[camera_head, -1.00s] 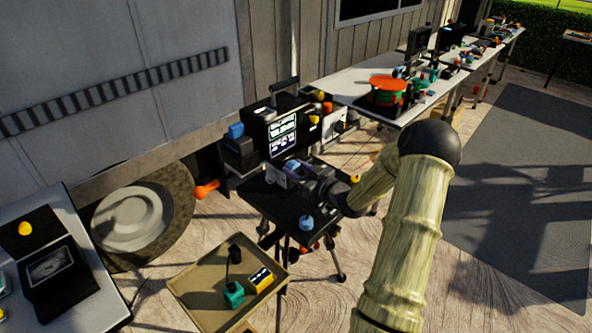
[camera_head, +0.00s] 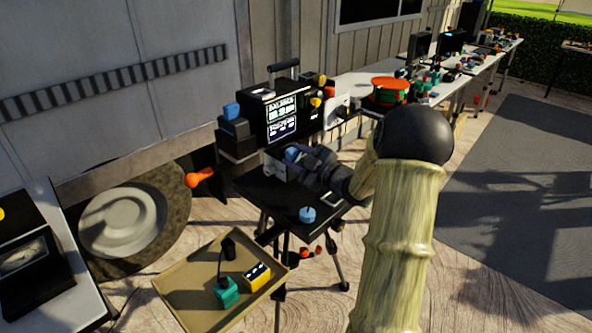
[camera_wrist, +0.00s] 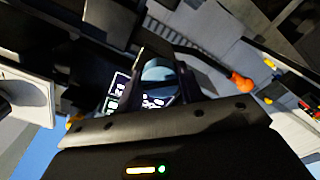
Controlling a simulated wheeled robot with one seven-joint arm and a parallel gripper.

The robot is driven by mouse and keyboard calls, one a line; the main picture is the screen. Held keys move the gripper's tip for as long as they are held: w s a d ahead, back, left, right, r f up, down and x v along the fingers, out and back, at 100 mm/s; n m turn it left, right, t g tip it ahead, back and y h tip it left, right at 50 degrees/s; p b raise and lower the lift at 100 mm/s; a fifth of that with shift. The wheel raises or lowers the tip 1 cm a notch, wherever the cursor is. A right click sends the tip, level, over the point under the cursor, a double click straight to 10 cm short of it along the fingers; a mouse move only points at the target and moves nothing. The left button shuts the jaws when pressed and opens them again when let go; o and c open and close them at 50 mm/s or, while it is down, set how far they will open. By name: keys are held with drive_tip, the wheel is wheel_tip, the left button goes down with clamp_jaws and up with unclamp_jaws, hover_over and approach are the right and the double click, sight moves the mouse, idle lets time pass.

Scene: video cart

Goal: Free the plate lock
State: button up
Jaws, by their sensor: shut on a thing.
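My gripper (camera_head: 297,162) is low over the black plate (camera_head: 270,188) on the tripod, in front of the monitor. Its fingers are shut on a blue-grey rounded part (camera_head: 292,153); in the wrist view this part (camera_wrist: 158,72) shows between the dark fingers. I cannot tell whether this part is the plate lock, or whether it is fixed to anything. A blue knob (camera_head: 307,214) stands on the plate's near side, apart from my gripper.
A black monitor (camera_head: 281,110) with lit screens stands behind the plate. An orange knob (camera_head: 199,178) sticks out at its left. Below, a tan tray (camera_head: 190,285) holds a teal block (camera_head: 227,293) and a yellow block (camera_head: 257,277). Tables with gear run off at back right.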

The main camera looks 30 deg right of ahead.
drive_tip(key=n+b, duration=0.3)
drive_tip(key=b, duration=0.1)
drive_tip(key=n+b, duration=0.2)
drive_tip(key=b, duration=0.2)
drive_tip(key=shift+f+n, duration=0.4)
drive_tip(key=n+b, duration=0.2)
drive_tip(key=b, duration=0.1)
drive_tip(key=shift+a+r, duration=0.1)
drive_tip(key=shift+r+n+b, duration=0.2)
drive_tip(key=shift+n+b, duration=0.5)
drive_tip(key=o, duration=1)
drive_tip(key=shift+r, duration=0.1)
